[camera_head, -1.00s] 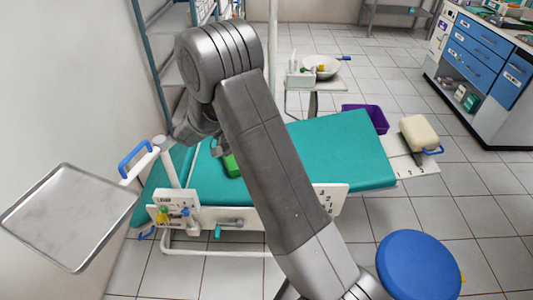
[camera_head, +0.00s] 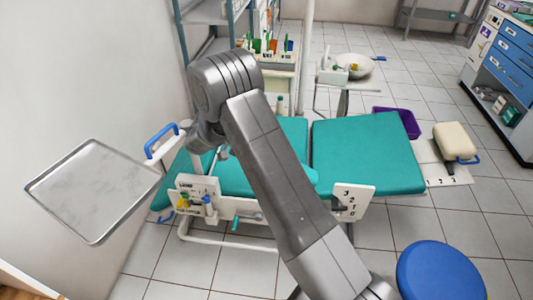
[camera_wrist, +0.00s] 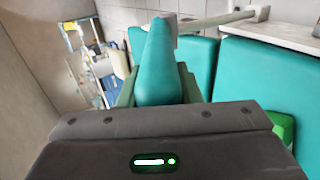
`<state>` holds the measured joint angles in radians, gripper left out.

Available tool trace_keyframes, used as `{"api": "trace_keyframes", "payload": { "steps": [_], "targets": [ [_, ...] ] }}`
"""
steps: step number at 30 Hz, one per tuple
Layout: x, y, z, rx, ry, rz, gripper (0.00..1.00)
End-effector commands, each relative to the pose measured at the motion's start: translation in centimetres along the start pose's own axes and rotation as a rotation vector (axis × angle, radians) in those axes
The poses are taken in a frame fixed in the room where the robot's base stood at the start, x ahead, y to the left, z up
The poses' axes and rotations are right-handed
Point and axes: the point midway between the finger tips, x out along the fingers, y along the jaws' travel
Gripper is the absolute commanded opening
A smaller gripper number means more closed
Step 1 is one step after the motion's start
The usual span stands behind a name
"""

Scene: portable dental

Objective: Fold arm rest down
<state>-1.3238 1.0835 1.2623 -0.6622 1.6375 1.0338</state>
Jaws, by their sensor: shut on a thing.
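The teal padded arm rest (camera_wrist: 157,68) stands in the middle of the wrist view, pointing away from the camera. My gripper (camera_wrist: 157,92) is shut on it, with a dark green finger on each side of the pad. In the head view my gripper (camera_head: 222,153) is small and partly hidden by my own wrist, over the left part of the teal dental chair (camera_head: 365,155). My forearm covers the middle of the chair, so I cannot tell the arm rest's outline there. Teal chair cushions also show at the right in the wrist view (camera_wrist: 260,85).
A metal tray (camera_head: 92,190) sticks out at the left. A control panel (camera_head: 197,197) is on the chair's near side. A blue stool (camera_head: 440,272) stands at the lower right. A bright green object (camera_wrist: 282,128) is beside my gripper.

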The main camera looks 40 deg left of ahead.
Motion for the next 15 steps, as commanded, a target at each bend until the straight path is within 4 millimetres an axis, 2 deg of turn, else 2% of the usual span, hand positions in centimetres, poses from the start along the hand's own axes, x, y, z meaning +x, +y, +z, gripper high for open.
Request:
{"api": "trace_keyframes", "payload": {
  "steps": [2, 3, 6, 15],
  "targets": [
    [-0.01, 0.0, 0.01, -0.001, -0.001, -0.001, 0.0],
    [-0.01, 0.0, 0.02, -0.001, -0.001, -0.001, 0.35],
    [0.0, 0.0, 0.02, -0.001, -0.001, -0.001, 0.53],
    [-0.06, 0.14, 0.01, 0.0, -0.001, -0.001, 0.53]
  ]
}}
